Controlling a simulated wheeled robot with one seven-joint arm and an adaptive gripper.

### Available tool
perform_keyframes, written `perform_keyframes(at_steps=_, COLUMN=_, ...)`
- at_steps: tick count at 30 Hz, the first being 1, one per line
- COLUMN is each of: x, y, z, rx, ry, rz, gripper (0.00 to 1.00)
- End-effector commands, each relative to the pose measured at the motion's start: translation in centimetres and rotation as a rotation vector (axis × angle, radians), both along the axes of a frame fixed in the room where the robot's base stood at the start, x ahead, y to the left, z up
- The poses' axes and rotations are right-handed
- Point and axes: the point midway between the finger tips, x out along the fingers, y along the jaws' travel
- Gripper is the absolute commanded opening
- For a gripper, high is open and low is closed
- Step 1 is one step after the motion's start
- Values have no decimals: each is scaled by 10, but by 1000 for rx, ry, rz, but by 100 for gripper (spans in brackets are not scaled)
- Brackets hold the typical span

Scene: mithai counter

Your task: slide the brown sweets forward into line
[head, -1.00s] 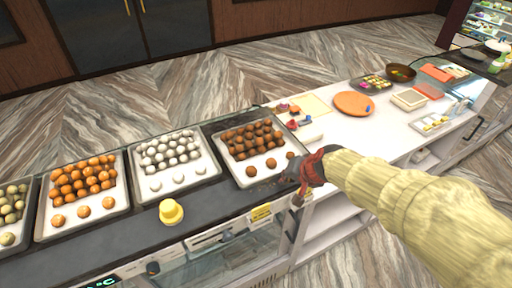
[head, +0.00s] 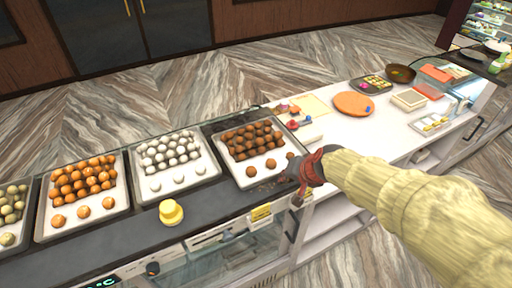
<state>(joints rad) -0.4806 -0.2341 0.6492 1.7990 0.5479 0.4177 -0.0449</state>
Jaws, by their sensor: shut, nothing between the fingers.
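The brown sweets (head: 254,138) sit packed in rows in the rear half of a white tray (head: 241,178), the rightmost tray on the dark counter top. A few more brown sweets (head: 271,163) stand apart in a row near the tray's front edge. My gripper (head: 290,178) is shut and empty at the tray's front right corner, close to the rightmost front sweet (head: 290,156). Whether it touches that sweet or the tray rim I cannot tell. The gripper and sleeve hide the counter just right of the corner.
Trays of white sweets (head: 168,150) and orange sweets (head: 82,180) stand to the left. A yellow round object (head: 171,212) sits on the counter front. An orange round board (head: 353,104) and a dark bowl (head: 401,74) lie on the white counter at right.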

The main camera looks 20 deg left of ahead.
Motion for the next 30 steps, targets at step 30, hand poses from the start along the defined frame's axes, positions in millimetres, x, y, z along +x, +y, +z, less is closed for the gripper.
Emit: perform_keyframes(at_steps=30, x=21, y=25, z=-1, rx=-1, ry=2, rz=0, gripper=0)
